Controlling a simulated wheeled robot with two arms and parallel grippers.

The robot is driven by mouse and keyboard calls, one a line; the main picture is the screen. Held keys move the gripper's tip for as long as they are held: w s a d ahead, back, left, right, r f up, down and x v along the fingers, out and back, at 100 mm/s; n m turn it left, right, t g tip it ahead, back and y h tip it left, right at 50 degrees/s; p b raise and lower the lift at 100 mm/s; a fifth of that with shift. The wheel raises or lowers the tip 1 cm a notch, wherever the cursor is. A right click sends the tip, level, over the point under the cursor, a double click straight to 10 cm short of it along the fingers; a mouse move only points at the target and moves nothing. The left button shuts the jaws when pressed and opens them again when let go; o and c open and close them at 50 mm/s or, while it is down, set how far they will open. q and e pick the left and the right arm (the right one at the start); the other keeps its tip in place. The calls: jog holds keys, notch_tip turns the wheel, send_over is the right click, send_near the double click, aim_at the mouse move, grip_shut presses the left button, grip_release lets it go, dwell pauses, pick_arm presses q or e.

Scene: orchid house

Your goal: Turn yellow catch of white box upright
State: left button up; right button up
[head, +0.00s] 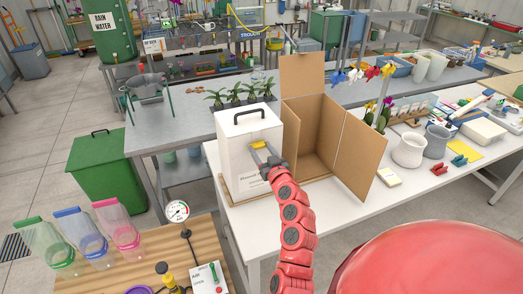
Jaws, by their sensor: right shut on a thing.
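The white box (236,158) stands upright on a white table, with a black handle on its lid. A yellow catch (258,145) shows high on its front face, at the tips of my right gripper (262,151). My right gripper is shut on the yellow catch; the fingers partly cover it, so its exact angle is hard to tell. My red right arm reaches up to it from below. My left gripper is not in view.
An open cardboard box (313,128) stands just right of the white box. White pots (408,150) and a yellow sheet (466,152) lie further right. A wooden bench (140,257) with clear tubes and a gauge (177,211) is at lower left. A green bin (108,172) stands on the floor.

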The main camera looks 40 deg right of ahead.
jog(key=shift+c, duration=0.8)
jog(key=m+b, duration=0.2)
jog(key=m, duration=0.1)
jog(key=shift+d+f, duration=0.1)
jog(key=m+b, duration=0.2)
jog(key=m, duration=0.3)
jog(key=m+b, duration=0.1)
jog(key=m, duration=0.3)
jog(key=shift+d, duration=0.1)
jog(key=m, duration=0.5)
jog(key=shift+f+m+b, duration=0.1)
jog(key=shift+m+b, duration=0.2)
jog(key=shift+m, duration=0.1)
